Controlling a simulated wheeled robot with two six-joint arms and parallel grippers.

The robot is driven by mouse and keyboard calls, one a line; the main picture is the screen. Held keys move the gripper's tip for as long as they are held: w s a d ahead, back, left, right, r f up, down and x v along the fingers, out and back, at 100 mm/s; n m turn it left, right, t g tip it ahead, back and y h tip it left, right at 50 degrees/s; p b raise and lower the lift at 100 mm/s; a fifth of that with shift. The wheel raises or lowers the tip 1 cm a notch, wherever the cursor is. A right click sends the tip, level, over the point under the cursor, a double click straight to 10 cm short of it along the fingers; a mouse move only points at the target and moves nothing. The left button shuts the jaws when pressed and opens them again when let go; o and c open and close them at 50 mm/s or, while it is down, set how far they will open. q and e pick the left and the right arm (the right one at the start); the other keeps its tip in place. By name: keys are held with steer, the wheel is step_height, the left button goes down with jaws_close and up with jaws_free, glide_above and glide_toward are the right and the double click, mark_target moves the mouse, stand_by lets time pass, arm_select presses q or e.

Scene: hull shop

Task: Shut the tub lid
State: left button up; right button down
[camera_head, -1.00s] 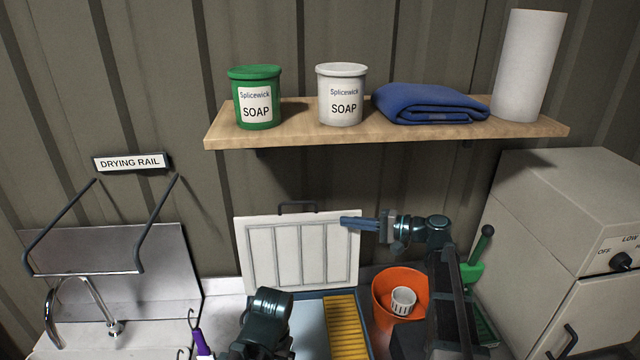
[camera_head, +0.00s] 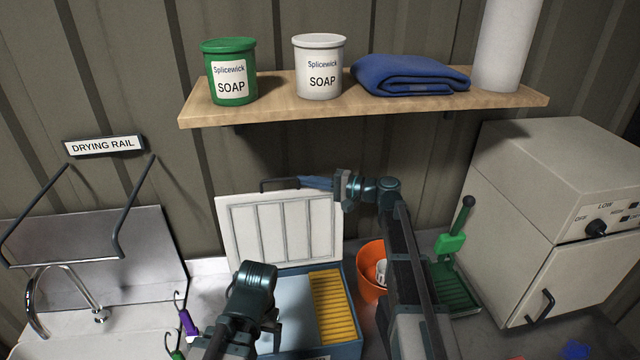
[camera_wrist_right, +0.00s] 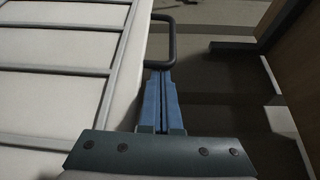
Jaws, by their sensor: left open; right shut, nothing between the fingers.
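The tub (camera_head: 345,347) is a blue box with a yellow ribbed insert (camera_head: 332,305) in its right part. Its white ribbed lid (camera_head: 280,232) stands up, open, at the back. A dark handle (camera_head: 281,184) sits on the lid's upper edge, and it also shows in the right wrist view (camera_wrist_right: 172,42). My right gripper (camera_head: 303,182) is shut and empty at the lid's top edge, right beside the handle. In the right wrist view its blue fingers (camera_wrist_right: 160,75) reach to the handle's near end; whether they touch is unclear. My left gripper (camera_head: 268,335) is open over the tub's left part, its fingers partly hidden by its wrist.
An orange bucket (camera_head: 371,270) holding a white cup stands right of the tub, partly behind my right arm. A green-handled tool (camera_head: 452,243) and a beige cabinet (camera_head: 560,215) are farther right. A shelf (camera_head: 190,116) with soap tubs hangs above. A sink and drying rail are at left.

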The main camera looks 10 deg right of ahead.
steer(key=shift+w+a, duration=0.2)
steer(key=shift+a, duration=0.2)
steer(key=shift+s, duration=0.15)
